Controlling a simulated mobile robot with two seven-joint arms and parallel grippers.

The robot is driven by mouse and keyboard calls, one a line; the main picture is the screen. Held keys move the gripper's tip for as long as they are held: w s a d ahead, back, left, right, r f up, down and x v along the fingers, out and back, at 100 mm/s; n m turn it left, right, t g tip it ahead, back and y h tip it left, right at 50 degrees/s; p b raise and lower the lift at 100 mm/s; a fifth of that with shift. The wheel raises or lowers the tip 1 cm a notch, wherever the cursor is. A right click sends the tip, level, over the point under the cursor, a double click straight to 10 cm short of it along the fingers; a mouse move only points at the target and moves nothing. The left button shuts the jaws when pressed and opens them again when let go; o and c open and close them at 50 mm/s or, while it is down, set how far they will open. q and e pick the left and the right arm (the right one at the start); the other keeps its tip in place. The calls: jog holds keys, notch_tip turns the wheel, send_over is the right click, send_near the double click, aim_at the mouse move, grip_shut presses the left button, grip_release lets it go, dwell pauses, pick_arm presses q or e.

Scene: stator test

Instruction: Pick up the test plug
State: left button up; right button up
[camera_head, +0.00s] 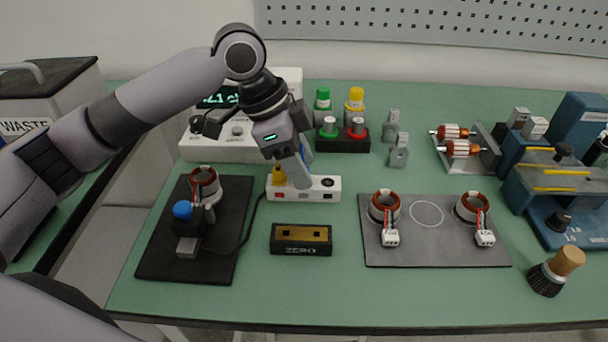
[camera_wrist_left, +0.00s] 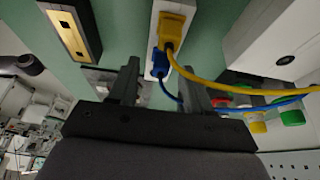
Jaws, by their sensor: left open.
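A white holder block (camera_head: 326,195) lies in the middle of the bench. A yellow plug (camera_head: 279,175) stands at its left end. In the left wrist view the yellow plug (camera_wrist_left: 174,25) and a blue plug (camera_wrist_left: 160,63) sit in the white block (camera_wrist_left: 153,30), each with a cable of its colour. I cannot tell for certain which is the test plug. My left gripper (camera_head: 300,182) points down over the block and hides part of it. In the left wrist view its open fingers (camera_wrist_left: 159,68) stand either side of the blue plug, with nothing clearly gripped.
A black ZERO block (camera_head: 302,249) lies in front. A black fixture plate (camera_head: 155,255) with a stator is at left. A grey mat (camera_head: 430,252) with two stators is at right. The tester box (camera_head: 232,153) and coloured terminals (camera_head: 342,144) stand behind.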

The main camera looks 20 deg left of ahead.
pick_arm(q)
grip_shut()
jog(key=shift+r, duration=0.1)
notch_tip(320, 180, up, 20)
jog(key=p, duration=0.3)
jog(key=shift+p, duration=0.3)
jog(key=shift+p, duration=0.6)
